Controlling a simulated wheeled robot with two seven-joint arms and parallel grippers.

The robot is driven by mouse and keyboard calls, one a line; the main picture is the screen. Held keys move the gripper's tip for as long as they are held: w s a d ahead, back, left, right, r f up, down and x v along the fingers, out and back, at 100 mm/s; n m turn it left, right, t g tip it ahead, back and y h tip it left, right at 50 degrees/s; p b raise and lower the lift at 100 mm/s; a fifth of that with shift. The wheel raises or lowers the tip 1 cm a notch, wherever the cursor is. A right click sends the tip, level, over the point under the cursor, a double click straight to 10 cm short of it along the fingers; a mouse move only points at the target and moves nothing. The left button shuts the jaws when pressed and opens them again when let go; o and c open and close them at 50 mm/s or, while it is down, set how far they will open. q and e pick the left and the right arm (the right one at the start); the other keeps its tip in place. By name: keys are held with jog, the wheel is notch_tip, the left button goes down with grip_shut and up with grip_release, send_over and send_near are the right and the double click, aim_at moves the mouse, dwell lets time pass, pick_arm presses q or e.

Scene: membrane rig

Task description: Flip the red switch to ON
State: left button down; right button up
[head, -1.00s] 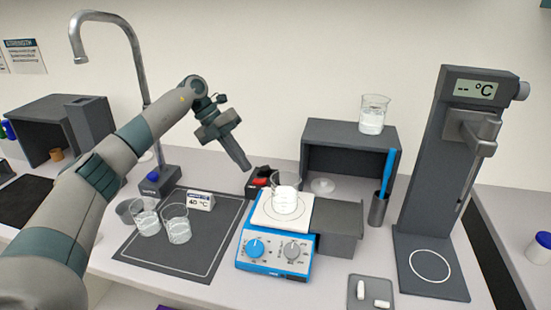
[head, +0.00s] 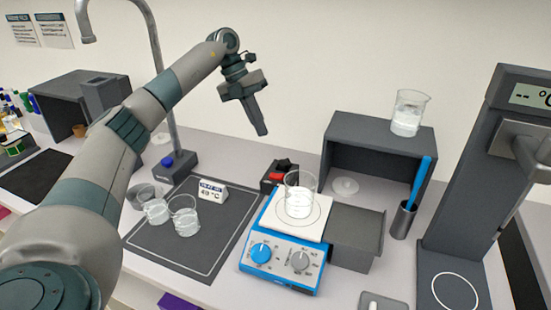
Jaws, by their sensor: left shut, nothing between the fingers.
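The red switch (head: 281,165) sits on a small dark box (head: 268,182) behind the hotplate, against the back of the bench. My right gripper is not in view.
A blue-and-white hotplate (head: 283,253) with a beaker (head: 300,193) on it stands just in front of the switch box. A grey open box (head: 372,151) with a beaker (head: 409,113) on top is to the right.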

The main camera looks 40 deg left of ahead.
aim_at(283, 175)
pick_arm(q)
jog(key=p+x, duration=0.5)
jog(key=x, duration=0.8)
jog(key=shift+w+d+f, duration=0.1)
jog(key=shift+f, duration=0.05)
jog(key=shift+d+f, duration=0.1)
jog(key=shift+f, duration=0.25)
jog(key=shift+w+d+f+y+p, duration=0.1)
jog(key=shift+d+f+y+p, duration=0.1)
jog(key=shift+y+p, duration=0.15)
jog(key=shift+a, duration=0.1)
